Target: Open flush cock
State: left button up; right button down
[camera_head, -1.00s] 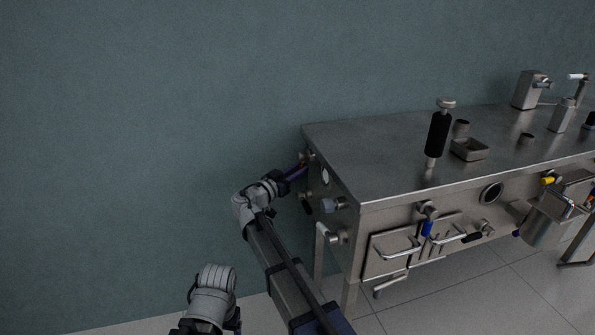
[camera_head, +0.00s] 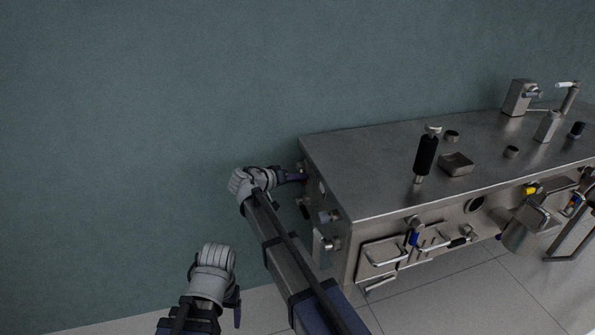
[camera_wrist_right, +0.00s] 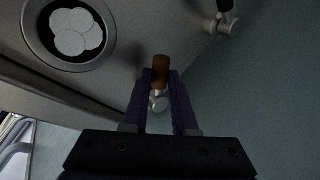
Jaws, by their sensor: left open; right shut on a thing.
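A small cock with an orange-brown handle (camera_wrist_right: 160,68) sits on a pale metal stem (camera_wrist_right: 158,102) on the end face of the steel machine. In the right wrist view, my right gripper (camera_wrist_right: 160,82) is shut on this handle, with one dark purple finger on each side. In the head view, my right gripper (camera_head: 301,177) is at the machine's left end face, and the handle is mostly hidden there. My left gripper (camera_head: 237,308) is low at the left, apart from the machine. It is open and appears empty.
The steel machine (camera_head: 375,160) stands against the teal wall. Other fittings (camera_head: 328,216) stick out from its left end below my right gripper. A round port (camera_wrist_right: 70,33) with pale discs is near the handle. Room left of the machine is clear.

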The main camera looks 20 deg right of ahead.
jog(key=shift+s+r+n+g+y+p, duration=0.1)
jog(key=shift+r+n+g+p, duration=0.4)
jog(key=shift+n+g+p, duration=0.35)
jog(key=shift+w+r+n+g+y+p, duration=0.1)
jog(key=shift+r+n+g+p, duration=0.4)
jog(key=shift+n+g+p, duration=0.35)
jog(key=shift+s+r+n+g+y+p, duration=0.1)
jog(key=shift+r+n+g+p, duration=0.45)
jog(key=shift+g+p, duration=0.45)
jog(key=shift+n, duration=0.25)
jog(key=c, duration=0.7)
grip_release()
jog(key=p+v, duration=0.4)
jog(key=v, duration=0.3)
jog(key=shift+a+r, duration=0.25)
jog(key=shift+a, duration=0.1)
